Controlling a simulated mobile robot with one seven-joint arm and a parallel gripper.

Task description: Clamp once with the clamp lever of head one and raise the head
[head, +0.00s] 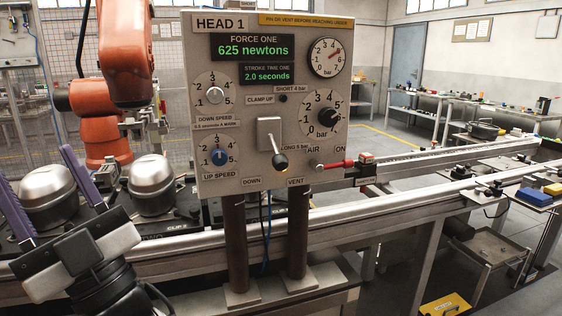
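The HEAD 1 panel (240,170) stands upright in the middle of the head view on two dark posts. Its lever (273,143) comes out of a grey plate (268,126) and points down, slightly right, ending in a black knob (280,162). DOWN and VENT labels sit below it. The small CLAMP UP lamp (283,99) looks dark. My gripper (36,158) is at lower left, with two purple fingers spread wide. It is open, seems empty, and is well apart from the panel. The head itself cannot be made out.
Displays read 625 newtons (252,47) and 2.0 seconds (267,74). A red air handle (335,163) sticks out at lower right of the panel. Silver domed compressors (152,183) stand on the line at left. A metal rail (420,205) runs right. An orange robot arm (125,60) stands behind.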

